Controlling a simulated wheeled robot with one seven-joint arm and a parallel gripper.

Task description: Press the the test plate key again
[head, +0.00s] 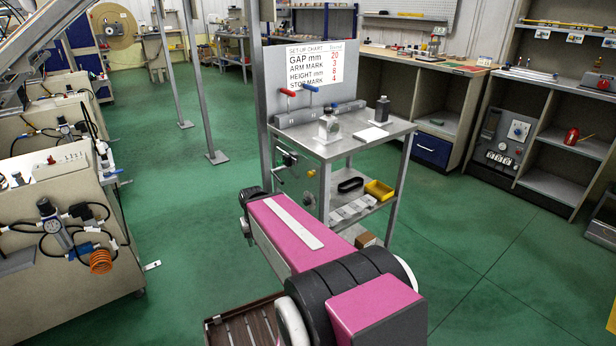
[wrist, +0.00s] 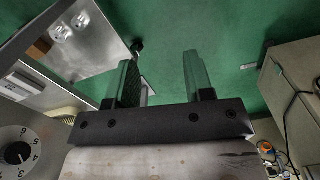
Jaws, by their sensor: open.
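My gripper (wrist: 158,66) is open and empty in the wrist view, its two fingers apart over green floor. In the head view my pink arm reaches toward the metal bench (head: 345,143), and the gripper is hidden behind it. No key labelled as the test plate key can be made out. A white flat plate (head: 370,134) lies on the bench beside a small metal device (head: 328,125). A set-up chart (head: 315,66) stands behind, listing gap 20, arm mark 3, height 8, stop mark 4. A numbered dial (wrist: 18,153) is at lower left in the wrist view.
Grey machines with hoses (head: 60,225) stand at left, and shelving (head: 550,150) at right.

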